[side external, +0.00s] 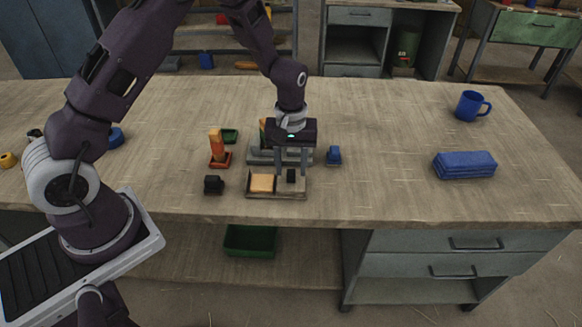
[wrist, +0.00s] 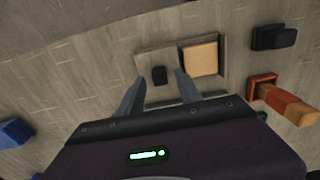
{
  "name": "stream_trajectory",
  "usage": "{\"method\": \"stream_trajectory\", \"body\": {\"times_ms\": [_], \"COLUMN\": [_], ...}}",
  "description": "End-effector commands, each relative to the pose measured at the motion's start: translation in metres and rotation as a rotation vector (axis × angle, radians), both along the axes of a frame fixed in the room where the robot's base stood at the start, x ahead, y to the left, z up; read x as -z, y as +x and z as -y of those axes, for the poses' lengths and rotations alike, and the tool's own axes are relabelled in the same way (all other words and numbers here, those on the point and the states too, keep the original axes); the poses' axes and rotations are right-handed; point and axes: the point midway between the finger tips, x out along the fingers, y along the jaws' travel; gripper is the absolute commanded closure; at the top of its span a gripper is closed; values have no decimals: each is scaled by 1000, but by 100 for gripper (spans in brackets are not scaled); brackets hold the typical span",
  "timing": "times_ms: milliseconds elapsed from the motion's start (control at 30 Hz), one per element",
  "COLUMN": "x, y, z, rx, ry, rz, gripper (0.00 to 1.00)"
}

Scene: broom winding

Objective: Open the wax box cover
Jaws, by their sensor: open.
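The wax box (side external: 275,196) is a low, flat box near the front edge of the bench. A tan wax-coloured block (side external: 262,183) shows in its left half, and in the wrist view (wrist: 201,57). A grey-brown cover (wrist: 150,58) with a small black knob (wrist: 159,75) lies over the other half. The knob also shows in the side view (side external: 291,176). My gripper (side external: 291,170) is open, pointing down over the cover. In the wrist view its fingertips (wrist: 160,84) stand on either side of the knob, with gaps; their exact height above the cover is unclear.
A grey fixture (side external: 262,157) stands just behind the box. An orange-handled piece on a red base (side external: 217,150), a black block (side external: 213,184) and a small blue item (side external: 334,155) are nearby. A blue cloth stack (side external: 465,165) and mug (side external: 471,106) lie right, beyond clear bench.

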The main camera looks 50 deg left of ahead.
Motion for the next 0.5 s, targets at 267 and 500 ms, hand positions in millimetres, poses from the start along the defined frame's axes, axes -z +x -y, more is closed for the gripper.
{"method": "stream_trajectory", "body": {"times_ms": [267,500], "x": [-54,-62], "y": [1,0], "z": [0,0], "rx": [0,0], "ry": [1,-1], "rz": [5,1], "gripper": [58,58]}}
